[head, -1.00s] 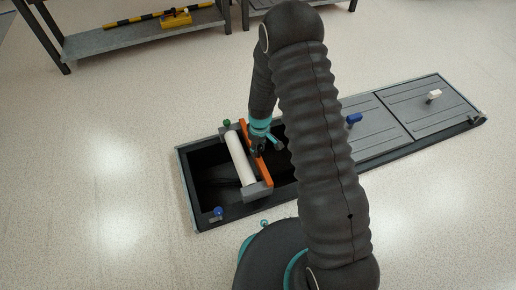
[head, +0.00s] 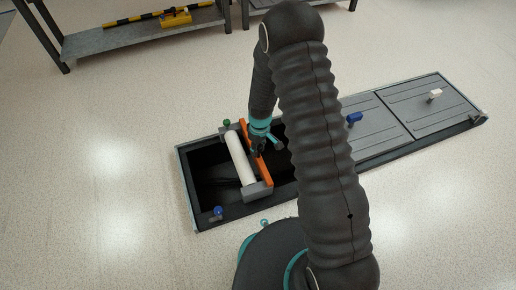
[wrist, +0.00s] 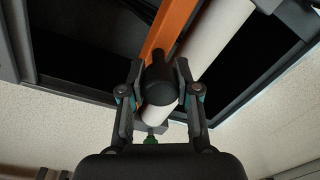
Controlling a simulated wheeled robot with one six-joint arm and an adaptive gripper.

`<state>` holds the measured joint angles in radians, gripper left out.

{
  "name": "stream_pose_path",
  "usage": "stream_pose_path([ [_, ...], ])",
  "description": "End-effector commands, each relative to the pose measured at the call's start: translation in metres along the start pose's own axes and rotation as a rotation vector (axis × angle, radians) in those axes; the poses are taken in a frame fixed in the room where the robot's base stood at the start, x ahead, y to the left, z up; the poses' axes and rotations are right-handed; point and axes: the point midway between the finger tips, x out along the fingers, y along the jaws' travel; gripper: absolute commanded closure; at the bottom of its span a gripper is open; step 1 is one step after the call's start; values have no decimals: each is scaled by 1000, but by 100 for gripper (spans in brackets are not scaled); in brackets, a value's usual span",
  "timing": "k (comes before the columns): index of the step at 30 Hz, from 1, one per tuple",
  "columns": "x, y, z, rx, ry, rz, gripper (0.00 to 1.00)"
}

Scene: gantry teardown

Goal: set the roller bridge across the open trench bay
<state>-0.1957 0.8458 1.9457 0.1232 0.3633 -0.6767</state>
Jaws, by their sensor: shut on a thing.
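The roller bridge (head: 240,158) has a white roller, an orange side bar and grey end blocks. It lies across the open trench bay (head: 205,180) at the left end of the trench, its end blocks at the two long rims. My gripper (head: 258,150) is at the orange bar. In the wrist view my gripper (wrist: 160,90) is shut on a black knob of the roller bridge (wrist: 208,40), beside the orange bar. Whether the end blocks rest on the rims or hang just above cannot be told.
A green knob (head: 227,123) and a blue knob (head: 218,211) stand at the trench rims. Grey covers (head: 425,105) with a blue and a white handle close the right bays. A shelf (head: 135,34) with a striped bar and a yellow object stands at the back. Floor at left is clear.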

Motion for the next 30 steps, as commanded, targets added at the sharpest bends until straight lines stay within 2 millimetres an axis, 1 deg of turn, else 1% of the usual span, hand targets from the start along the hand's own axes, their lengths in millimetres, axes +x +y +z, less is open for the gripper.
stream_pose_path([
  [2, 0, 1, -1, 0, 3, 2, 100],
  [3, -1, 1, -1, 0, 3, 2, 61],
  [6, 0, 0, -1, 0, 2, 1, 39],
  [14, 2, 0, 1, 0, -2, -1, 39],
  [17, -2, 0, 0, 0, 0, 0, 39],
  [19, -8, 0, 0, 0, 2, 1, 39],
  [23, -26, 1, -1, 0, 4, 2, 39],
  [30, -75, 1, -1, 0, 4, 3, 39],
])
